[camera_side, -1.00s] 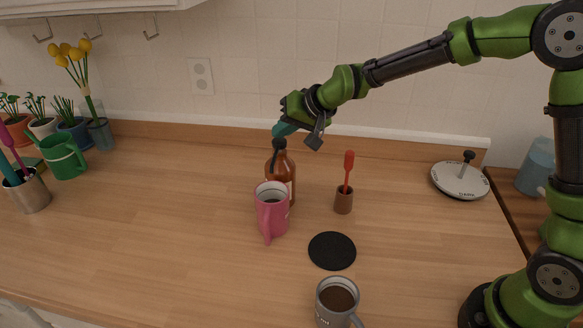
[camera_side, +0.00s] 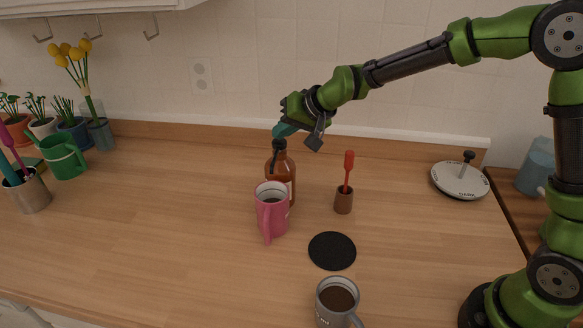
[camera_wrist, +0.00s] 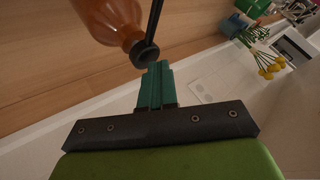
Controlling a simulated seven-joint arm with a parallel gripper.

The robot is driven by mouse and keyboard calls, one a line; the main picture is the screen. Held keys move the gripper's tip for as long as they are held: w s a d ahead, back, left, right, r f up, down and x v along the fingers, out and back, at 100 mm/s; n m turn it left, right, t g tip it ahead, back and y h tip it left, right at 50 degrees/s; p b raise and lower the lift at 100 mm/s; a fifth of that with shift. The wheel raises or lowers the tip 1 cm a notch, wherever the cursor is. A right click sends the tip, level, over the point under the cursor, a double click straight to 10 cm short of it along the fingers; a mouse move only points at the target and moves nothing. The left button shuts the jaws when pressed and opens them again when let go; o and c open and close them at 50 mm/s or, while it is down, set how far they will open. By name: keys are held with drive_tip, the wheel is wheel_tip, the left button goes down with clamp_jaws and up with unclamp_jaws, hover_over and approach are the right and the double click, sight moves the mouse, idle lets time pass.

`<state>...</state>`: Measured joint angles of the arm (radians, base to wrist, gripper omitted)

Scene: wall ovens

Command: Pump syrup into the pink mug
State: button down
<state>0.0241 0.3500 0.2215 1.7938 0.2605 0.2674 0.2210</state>
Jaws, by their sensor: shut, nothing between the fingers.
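The pink mug (camera_side: 271,213) stands on the wooden counter with its handle toward the camera, and dark contents show inside. The amber syrup bottle (camera_side: 284,172) with a black pump (camera_side: 279,146) stands right behind it, partly hidden by the mug. The pump's spout points down over the mug. My gripper (camera_side: 284,129) is shut and empty, its teal fingertips right at the top of the pump head. In the wrist view the closed teal fingers (camera_wrist: 156,84) are beside the black pump collar (camera_wrist: 144,54) of the bottle (camera_wrist: 108,20); I cannot tell whether they touch.
A brown holder with a red-handled tool (camera_side: 344,195) stands right of the bottle. A black coaster (camera_side: 332,251) and a grey mug of dark drink (camera_side: 338,302) are in front. A green mug (camera_side: 64,156), utensil cup and plants stand at left. The left-middle counter is clear.

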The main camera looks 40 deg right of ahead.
drive_tip(key=shift+r, duration=1.3)
drive_tip(key=shift+r, duration=0.1)
wheel_tip(320, 180, up, 5)
drive_tip(key=shift+f, duration=0.1)
drive_tip(key=shift+s, duration=0.1)
drive_tip(key=s+d+f, duration=0.1)
drive_tip(key=s+d, duration=0.3)
drive_tip(key=s, duration=1.1)
drive_tip(key=s+d+g+h, duration=0.1)
drive_tip(key=s+d, duration=0.3)
drive_tip(key=s, duration=1.1)
drive_tip(key=shift+f+n, duration=0.35)
drive_tip(key=shift+n, duration=0.05)
